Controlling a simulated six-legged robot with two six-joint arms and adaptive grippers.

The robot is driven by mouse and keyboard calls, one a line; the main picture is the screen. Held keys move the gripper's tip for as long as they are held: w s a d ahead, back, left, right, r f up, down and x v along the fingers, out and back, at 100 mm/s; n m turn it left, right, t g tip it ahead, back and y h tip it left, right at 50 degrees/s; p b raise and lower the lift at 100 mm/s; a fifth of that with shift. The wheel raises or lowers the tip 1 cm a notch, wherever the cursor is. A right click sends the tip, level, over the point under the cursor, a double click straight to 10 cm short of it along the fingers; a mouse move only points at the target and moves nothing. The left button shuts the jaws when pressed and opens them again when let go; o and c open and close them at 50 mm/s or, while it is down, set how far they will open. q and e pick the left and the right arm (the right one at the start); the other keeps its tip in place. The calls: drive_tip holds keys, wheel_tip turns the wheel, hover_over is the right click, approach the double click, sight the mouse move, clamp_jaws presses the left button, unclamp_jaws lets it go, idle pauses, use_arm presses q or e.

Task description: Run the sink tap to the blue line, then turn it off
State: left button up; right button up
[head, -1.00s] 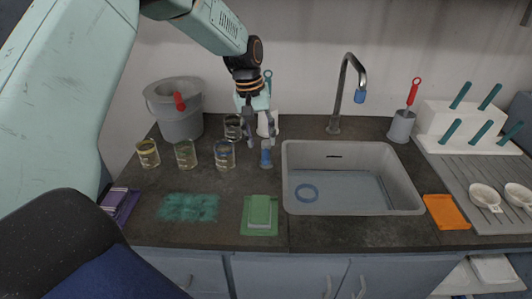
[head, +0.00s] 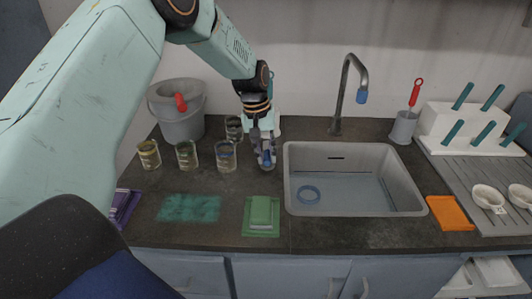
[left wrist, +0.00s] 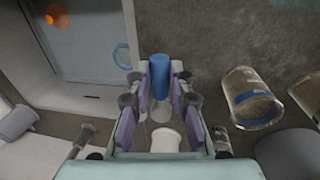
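The grey curved tap (head: 346,85) with a blue nozzle (head: 361,96) stands behind the grey sink (head: 420,196). A blue ring (head: 309,195) lies in the sink; I cannot tell how much water is there. Left of the sink is a small upright blue cylinder (head: 267,158), possibly the tap's handle. In the left wrist view the blue cylinder (left wrist: 159,77) is between the fingertips of my left gripper (left wrist: 163,73). The fingers look apart, with a gap beside it. In the head view the left gripper (head: 265,150) reaches down around it, partly hiding it. My right gripper is not in view.
Several glass jars (head: 225,156) stand left of the gripper, with a grey bucket (head: 178,112) behind. A green sponge (head: 261,213) lies in front, near the counter edge. A brush holder (head: 404,127) and an orange cloth (head: 449,213) are right of the sink.

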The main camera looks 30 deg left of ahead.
use_arm(q)
clamp_jaws()
drive_tip(key=shift+r, duration=0.1)
idle(0.3)
drive_tip(key=shift+w+d+r+n+p, duration=0.1)
drive_tip(key=shift+d+n+p, duration=0.1)
drive_tip(key=shift+n+p, duration=0.35)
drive_tip(key=w+d+n+y+p, duration=0.1)
drive_tip(key=w+d+n+p, duration=0.2)
drive_tip(key=n+p, duration=0.6)
drive_tip(key=shift+w+n+t+y, duration=0.35)
drive_tip(key=shift+w+n, duration=0.6)
drive_tip(key=shift+w, duration=0.35)
